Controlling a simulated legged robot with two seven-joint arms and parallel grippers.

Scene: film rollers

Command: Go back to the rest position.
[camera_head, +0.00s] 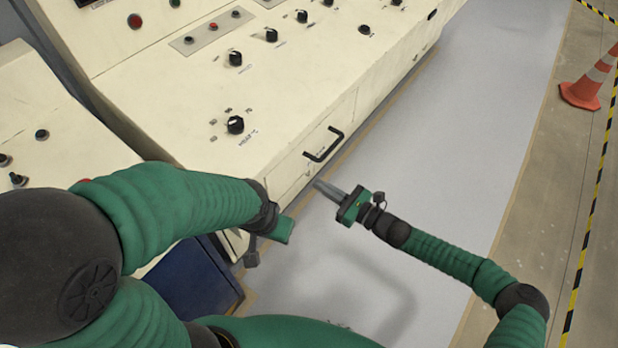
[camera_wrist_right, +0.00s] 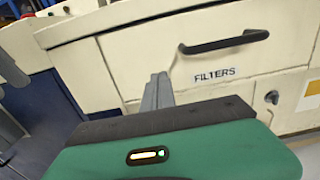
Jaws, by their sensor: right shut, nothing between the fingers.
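My right gripper (camera_head: 320,186) reaches in from the lower right in the head view. Its grey fingers are together and empty, just below and in front of the cream console's drawer (camera_head: 300,170). In the right wrist view the shut fingers (camera_wrist_right: 157,88) point at the drawer front, left of the black handle (camera_wrist_right: 225,42) and the "FILTERS" label, with no visible grip on either. My left arm comes in from the left, with its green gripper body (camera_head: 282,231) near the console's front corner. Its fingers are not clearly visible.
The cream console (camera_head: 190,110) with black knobs fills the upper left. The drawer handle (camera_head: 323,145) sticks out from its front. A dark blue box (camera_head: 195,285) stands under my left arm. Grey floor (camera_head: 480,130) is clear to the right, up to an orange cone (camera_head: 582,94).

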